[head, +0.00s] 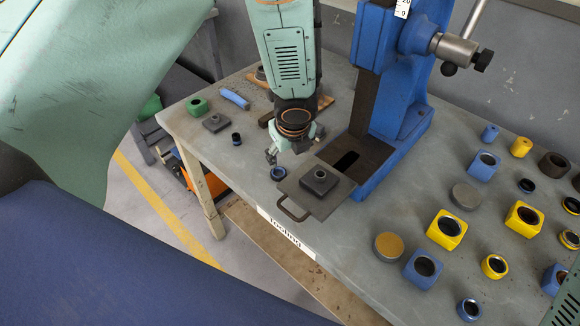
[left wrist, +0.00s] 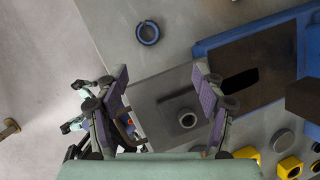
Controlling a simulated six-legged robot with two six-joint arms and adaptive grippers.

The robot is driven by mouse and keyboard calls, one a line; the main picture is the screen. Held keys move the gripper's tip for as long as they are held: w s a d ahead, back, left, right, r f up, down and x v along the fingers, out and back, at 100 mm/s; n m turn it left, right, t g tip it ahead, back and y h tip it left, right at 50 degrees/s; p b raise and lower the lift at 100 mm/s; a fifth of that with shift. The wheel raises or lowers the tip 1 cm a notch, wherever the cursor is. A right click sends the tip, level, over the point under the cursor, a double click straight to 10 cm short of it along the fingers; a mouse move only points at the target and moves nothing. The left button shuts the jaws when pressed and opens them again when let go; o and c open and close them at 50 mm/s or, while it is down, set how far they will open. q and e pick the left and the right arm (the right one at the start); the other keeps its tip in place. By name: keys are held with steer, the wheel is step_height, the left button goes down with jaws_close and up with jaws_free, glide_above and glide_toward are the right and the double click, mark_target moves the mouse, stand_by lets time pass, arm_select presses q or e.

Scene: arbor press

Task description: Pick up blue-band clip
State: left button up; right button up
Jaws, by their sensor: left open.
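A small dark ring with a blue band (head: 278,173), which looks like the blue-band clip, lies flat on the grey table near its front edge. In the left wrist view the blue-banded ring (left wrist: 148,32) lies beyond the fingertips, toward the top. My left gripper (head: 287,150) points down just behind the ring in the head view, its jaws (left wrist: 160,80) open and empty. The gripper appears above the table and apart from the ring. My right gripper does not show.
Right beside the ring is a handled grey plate (head: 333,201) bearing a dark block with a round boss (head: 319,180). The blue press (head: 408,110) stands behind it. Several blue and yellow parts fill the right side. A dark holder (head: 215,122) stands left.

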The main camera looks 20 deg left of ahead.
arm_select(q)
steer(key=m, duration=0.1)
steer(key=m+b, duration=0.1)
steer(key=b, duration=0.1)
glide_toward(278, 174)
steer(key=shift+w+f+y, duration=0.3)
steer(key=shift+w, duration=0.15)
steer(key=shift+w+a+f, duration=0.1)
steer(key=shift+a+f, duration=0.05)
steer(key=shift+f, duration=0.1)
step_height(278, 174, down, 3)
steer(key=shift+x, duration=0.75)
steer(key=shift+w+a+f, duration=0.2)
steer(key=shift+w+f, duration=0.05)
steer(key=shift+f, duration=0.05)
steer(key=shift+s+d+r, duration=0.2)
steer(key=c, duration=0.5)
steer(key=shift+w+a+f, duration=0.1)
steer(key=shift+f, duration=0.05)
steer(key=c, duration=0.3)
